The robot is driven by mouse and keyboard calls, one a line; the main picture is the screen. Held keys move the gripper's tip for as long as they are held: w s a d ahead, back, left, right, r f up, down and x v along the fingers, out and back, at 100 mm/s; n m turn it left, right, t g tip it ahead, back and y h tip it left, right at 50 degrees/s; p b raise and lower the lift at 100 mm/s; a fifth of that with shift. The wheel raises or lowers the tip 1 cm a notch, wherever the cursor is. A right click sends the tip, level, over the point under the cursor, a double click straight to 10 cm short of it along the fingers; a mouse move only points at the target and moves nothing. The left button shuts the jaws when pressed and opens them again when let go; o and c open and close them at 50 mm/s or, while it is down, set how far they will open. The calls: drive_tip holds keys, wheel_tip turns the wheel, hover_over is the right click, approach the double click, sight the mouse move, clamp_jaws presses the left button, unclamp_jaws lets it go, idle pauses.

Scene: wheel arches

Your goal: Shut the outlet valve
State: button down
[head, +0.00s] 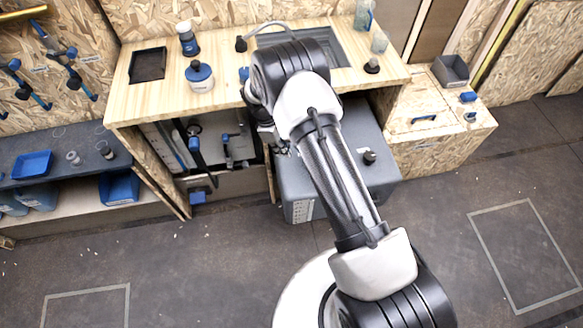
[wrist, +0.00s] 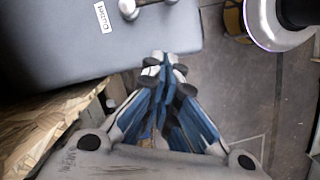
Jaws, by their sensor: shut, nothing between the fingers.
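In the wrist view, the grey tank (wrist: 60,50) fills the upper left and carries a white label reading "Outlet" (wrist: 102,16). A metal fitting (wrist: 130,8), probably the outlet valve, stands beside the label and is cut off by the top edge, so its setting cannot be told. My gripper (wrist: 165,62) is shut and empty, its fingertips at the tank's edge in the picture, apart from the fitting. In the head view, the grey tank (head: 295,195) sits beneath and in front of the bench, partly covered by my arm. The valve cannot be made out there.
A wooden bench (head: 225,104) with a sink (head: 325,48) and bottles stands behind the tank. A black knob (head: 369,157) is on the tank's top. A low shelf (head: 80,137) with blue trays stands left, a chipboard box (head: 440,130) right. The front floor is mostly clear.

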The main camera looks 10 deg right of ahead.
drive_tip(key=b+x, duration=0.3)
drive_tip(key=x, duration=0.7)
drive_tip(key=shift+s+f, duration=0.1)
drive_tip(key=shift+f, duration=0.15)
drive_tip(key=shift+s+d, duration=0.4)
drive_tip(key=shift+d, duration=0.45)
drive_tip(key=shift+s+d, duration=0.45)
drive_tip(key=shift+d, duration=0.45)
